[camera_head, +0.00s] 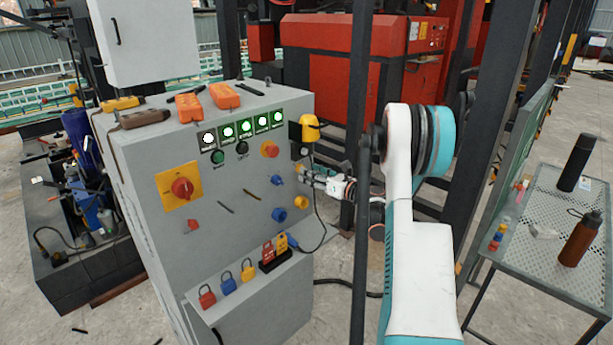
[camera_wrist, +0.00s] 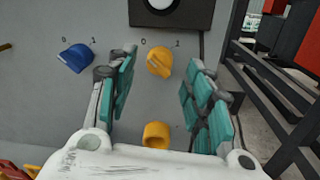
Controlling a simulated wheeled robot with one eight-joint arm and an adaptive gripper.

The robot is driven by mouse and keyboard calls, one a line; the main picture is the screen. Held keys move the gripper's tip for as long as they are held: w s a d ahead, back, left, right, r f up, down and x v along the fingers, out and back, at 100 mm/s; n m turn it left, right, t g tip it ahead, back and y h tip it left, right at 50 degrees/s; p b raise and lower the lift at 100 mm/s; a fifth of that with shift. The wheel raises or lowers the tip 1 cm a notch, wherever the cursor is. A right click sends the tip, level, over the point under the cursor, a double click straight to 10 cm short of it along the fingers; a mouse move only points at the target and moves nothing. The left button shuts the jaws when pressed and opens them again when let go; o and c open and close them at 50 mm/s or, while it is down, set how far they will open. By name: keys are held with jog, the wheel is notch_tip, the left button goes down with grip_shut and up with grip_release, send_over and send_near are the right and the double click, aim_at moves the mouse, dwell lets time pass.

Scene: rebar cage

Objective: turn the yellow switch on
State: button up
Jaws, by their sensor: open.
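The yellow switch (camera_wrist: 159,62) is a small rotary knob on the grey panel, with a 0 mark at its upper left and another mark at its upper right. Its ridge appears to lean to the upper left, toward the 0. My gripper (camera_wrist: 163,68) is open, with one finger on each side of the switch in the picture; contact is not visible. In the head view my gripper (camera_head: 308,176) is at the right part of the panel front, and the yellow switch (camera_head: 298,167) is mostly hard to make out beside the fingertips.
A blue switch (camera_wrist: 75,57) is left of the yellow one, and a yellow ring-shaped part (camera_wrist: 155,135) is below it. The grey cabinet (camera_head: 235,205) also carries a red knob on a yellow plate (camera_head: 181,188). A dark upright post (camera_head: 361,150) stands close beside my arm.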

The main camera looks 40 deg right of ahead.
jog(key=shift+w+a, duration=0.2)
jog(key=shift+w, duration=1.2)
jog(key=c, duration=1)
jog(key=shift+c, duration=0.2)
jog(key=shift+b, duration=0.3)
jog(key=shift+a+f+m+t+h+b, duration=0.1)
jog(key=shift+m+t+h+b, duration=0.3)
jog(key=shift+m, duration=4.25)
jog(key=shift+m+h+b, duration=0.1)
jog(key=shift+m+b, duration=0.45)
jog(key=shift+m, duration=4.1)
